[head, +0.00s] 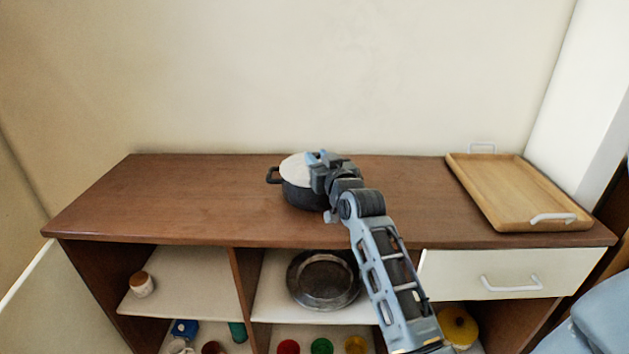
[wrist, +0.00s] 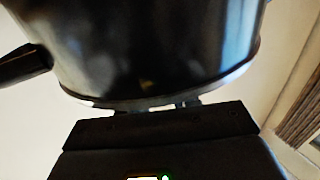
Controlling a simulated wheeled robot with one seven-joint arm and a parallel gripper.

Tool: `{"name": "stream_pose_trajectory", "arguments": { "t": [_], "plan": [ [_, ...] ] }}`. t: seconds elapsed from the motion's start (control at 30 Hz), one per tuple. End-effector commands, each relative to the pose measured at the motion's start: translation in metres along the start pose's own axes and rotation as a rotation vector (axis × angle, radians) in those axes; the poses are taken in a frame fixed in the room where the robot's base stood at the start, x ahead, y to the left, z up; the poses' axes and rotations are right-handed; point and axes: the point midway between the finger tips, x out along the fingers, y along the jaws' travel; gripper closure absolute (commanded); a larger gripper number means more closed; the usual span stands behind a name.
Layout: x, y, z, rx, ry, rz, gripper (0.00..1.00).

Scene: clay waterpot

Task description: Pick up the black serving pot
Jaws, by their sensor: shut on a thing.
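The black serving pot (head: 297,194) with a pale lid (head: 296,165) is upright at the middle of the brown cabinet top. A dark side handle sticks out at its left. My gripper (head: 322,172) is at the pot's right side and shut on it; my wrist hides that side and the other handle. In the wrist view the pot's glossy dark wall (wrist: 150,45) fills the upper part, close to my gripper (wrist: 165,105), and a handle shows at the left. I cannot tell whether the pot touches the cabinet top.
A wooden tray (head: 490,190) with white handles lies at the right of the cabinet top (head: 180,200). The left part of the top is clear. The shelves below hold a metal plate (head: 323,280), a small jar (head: 141,284) and several other items. A wall stands behind.

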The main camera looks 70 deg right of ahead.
Motion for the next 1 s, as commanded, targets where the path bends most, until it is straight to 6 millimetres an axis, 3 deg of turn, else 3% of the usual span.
{"name": "stream_pose_trajectory", "arguments": {
  "t": [0.2,1.0],
  "plan": [
    [-0.0001,0.0,0.0,0.0,0.0,0.0,1.0],
    [-0.0002,-0.0001,0.0001,0.0,0.0,0.0,1.0]
  ]
}}
